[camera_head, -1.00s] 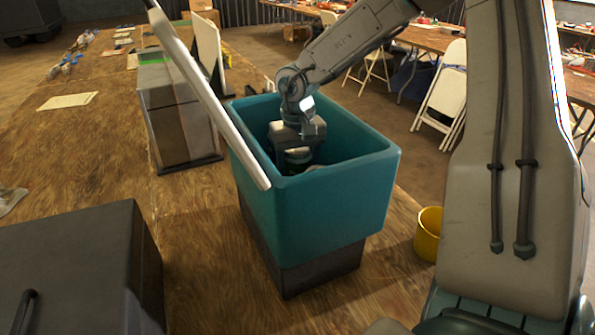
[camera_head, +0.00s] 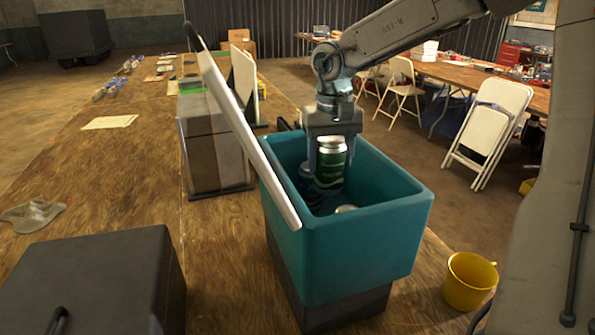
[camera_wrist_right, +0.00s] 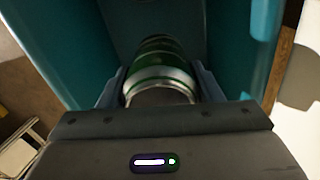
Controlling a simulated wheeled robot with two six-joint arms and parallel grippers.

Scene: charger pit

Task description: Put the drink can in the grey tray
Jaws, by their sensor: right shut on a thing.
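My right gripper (camera_head: 329,150) is shut on a green drink can (camera_head: 331,166) with a silver top. It holds the can roughly upright within the mouth of the teal bin (camera_head: 360,250), the top of the can near rim height. In the right wrist view the can (camera_wrist_right: 160,75) sits between the two fingers, with the bin walls around it. Another dark can (camera_head: 309,185) and a silver can top (camera_head: 346,209) show lower inside the bin, partly hidden. I cannot make out a grey tray. My left gripper is not in view.
The bin's pale raised lid (camera_head: 240,130) slants along its left side. A dark box (camera_head: 90,280) is at the front left, and a grey case (camera_head: 212,145) stands behind. The wooden table (camera_head: 110,170) is largely clear at left.

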